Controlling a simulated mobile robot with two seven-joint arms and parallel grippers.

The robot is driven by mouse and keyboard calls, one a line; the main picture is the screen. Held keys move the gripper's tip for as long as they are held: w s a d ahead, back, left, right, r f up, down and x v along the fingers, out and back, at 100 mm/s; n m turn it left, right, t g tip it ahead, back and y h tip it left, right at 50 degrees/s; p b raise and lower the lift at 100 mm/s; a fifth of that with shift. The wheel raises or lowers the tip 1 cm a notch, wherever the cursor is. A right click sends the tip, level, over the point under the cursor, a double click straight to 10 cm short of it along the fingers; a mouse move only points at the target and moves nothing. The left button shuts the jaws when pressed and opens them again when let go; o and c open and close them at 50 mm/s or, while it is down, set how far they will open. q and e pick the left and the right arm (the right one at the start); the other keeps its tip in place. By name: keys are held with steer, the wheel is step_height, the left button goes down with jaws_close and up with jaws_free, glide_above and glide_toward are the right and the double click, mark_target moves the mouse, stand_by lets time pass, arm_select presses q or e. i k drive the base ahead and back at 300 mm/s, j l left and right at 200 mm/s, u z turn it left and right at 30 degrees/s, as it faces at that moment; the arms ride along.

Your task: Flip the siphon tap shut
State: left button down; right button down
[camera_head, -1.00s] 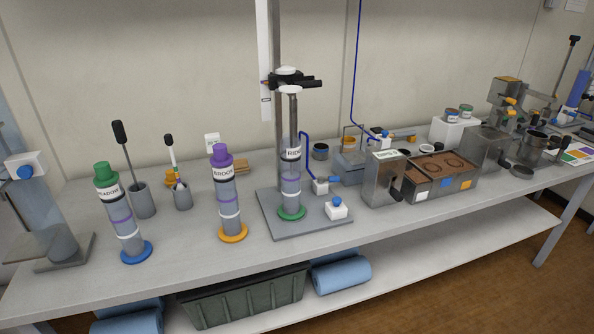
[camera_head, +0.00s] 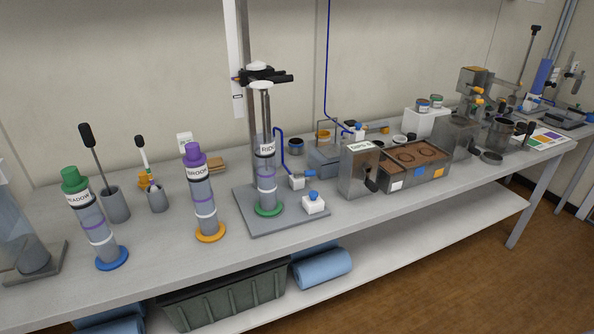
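A tall cylinder (camera_head: 265,185) labelled "RIDGE" stands upright on a grey base plate (camera_head: 290,221) under a clamp stand. A second white block (camera_head: 314,204) with a blue knob sits at the plate's front right. Neither of my grippers is in view.
Cylinders labelled "BROOK" (camera_head: 201,195) and "MEADOW" (camera_head: 96,222) stand to the left. A metal box (camera_head: 359,170) and soil tray (camera_head: 416,162) stand to the right. The table's front strip is clear.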

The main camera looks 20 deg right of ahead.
mark_target(296, 173)
steer(key=i+l+u, duration=0.25)
steer(key=l, duration=0.85)
steer(key=l+u, duration=0.3)
steer(key=l, duration=0.85)
